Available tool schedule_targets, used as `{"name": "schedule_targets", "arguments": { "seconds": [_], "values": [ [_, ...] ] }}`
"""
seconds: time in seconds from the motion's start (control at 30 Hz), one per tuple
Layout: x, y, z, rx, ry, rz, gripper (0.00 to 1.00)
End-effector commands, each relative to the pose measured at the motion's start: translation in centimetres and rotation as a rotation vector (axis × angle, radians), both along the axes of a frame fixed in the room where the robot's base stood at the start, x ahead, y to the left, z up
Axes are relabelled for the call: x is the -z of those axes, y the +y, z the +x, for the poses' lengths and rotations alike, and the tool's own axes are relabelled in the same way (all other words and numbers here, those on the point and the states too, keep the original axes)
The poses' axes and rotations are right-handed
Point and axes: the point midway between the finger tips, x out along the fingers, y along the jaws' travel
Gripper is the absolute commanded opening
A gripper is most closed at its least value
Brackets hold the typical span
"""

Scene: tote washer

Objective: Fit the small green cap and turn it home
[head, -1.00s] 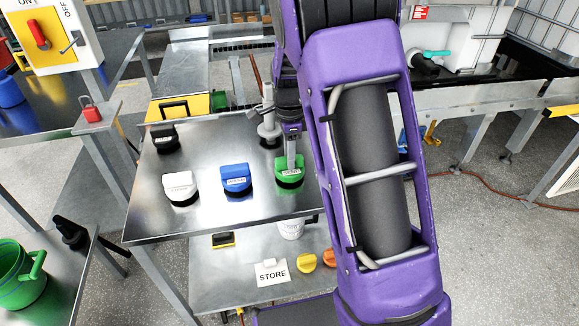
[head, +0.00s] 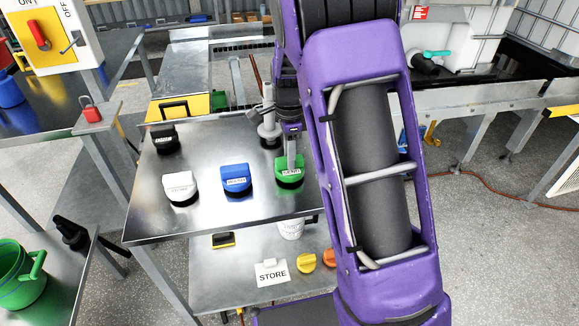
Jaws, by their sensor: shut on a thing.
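The small green cap (head: 289,171) sits on the steel table (head: 226,219) at its right side, with a dark base under it and a pale label on its front. My gripper (head: 291,160) reaches down from above and is shut on the upright grip of the green cap. The purple arm hides part of the gripper and the table's right edge. I cannot tell whether the cap touches the table or is lifted slightly. The place where the cap fits is not clearly visible.
A blue cap (head: 236,179), a white cap (head: 180,186) and a black cap (head: 164,138) stand on the same table. A grey fitting (head: 268,128) stands behind the green cap. The table's front middle is clear.

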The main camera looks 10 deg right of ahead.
Motion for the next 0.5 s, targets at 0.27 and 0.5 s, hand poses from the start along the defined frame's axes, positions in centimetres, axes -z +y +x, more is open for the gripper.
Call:
{"name": "schedule_targets", "arguments": {
  "seconds": [0.27,0.5],
  "values": [
    [-1.8,0.0,0.0,0.000,-0.001,0.000,0.00],
    [-3.2,0.0,0.0,0.000,-0.001,0.000,0.00]
  ]
}}
